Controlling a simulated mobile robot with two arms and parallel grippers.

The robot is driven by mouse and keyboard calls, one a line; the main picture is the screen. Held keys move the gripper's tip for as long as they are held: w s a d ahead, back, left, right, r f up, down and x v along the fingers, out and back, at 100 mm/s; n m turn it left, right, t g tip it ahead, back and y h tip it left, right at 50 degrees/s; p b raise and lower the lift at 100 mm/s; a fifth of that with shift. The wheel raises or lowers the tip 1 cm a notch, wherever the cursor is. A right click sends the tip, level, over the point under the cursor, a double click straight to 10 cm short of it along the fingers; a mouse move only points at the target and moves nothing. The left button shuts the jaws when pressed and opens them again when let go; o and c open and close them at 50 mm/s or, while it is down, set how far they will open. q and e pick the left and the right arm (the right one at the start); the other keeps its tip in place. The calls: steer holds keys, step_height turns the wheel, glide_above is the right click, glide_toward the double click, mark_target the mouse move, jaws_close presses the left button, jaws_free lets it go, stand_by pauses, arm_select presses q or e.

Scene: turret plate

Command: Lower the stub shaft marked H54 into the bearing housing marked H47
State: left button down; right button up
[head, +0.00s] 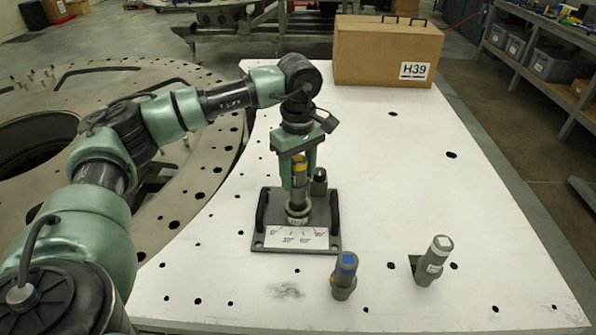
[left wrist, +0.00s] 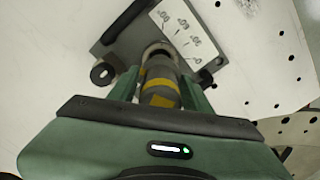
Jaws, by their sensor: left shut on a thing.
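My left gripper (head: 300,182) points straight down, its two green fingers shut on a grey stub shaft (head: 299,172) with yellow bands. The shaft stands about upright, and it also shows between the fingers in the left wrist view (left wrist: 160,88). Its lower end is at the round collar of the bearing housing (head: 296,214); I cannot tell how far it is inside. The housing sits on a dark square base with a white angle scale (head: 297,238), also seen in the left wrist view (left wrist: 186,32). I can read neither H54 nor H47. My right gripper is not in view.
A blue-topped grey shaft (head: 344,277) and a white-topped grey shaft (head: 433,262) stand at the front. A black-topped post (head: 319,183) stands just behind the housing. A cardboard box marked H39 (head: 375,55) is at the back. The white table (head: 420,175) is clear on the right.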

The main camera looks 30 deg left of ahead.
mark_target(298, 195)
arm_select(q)
steer(key=shift+f+b, duration=0.75)
steer(key=shift+f, duration=0.3)
steer(key=shift+f+b, duration=1.75)
steer(key=shift+f, duration=0.5)
steer(key=c, duration=0.6)
jaws_free()
step_height(298, 195, up, 7)
steer(key=shift+f+b, duration=0.1)
steer(key=shift+b, duration=0.75)
steer(key=shift+r, duration=0.5)
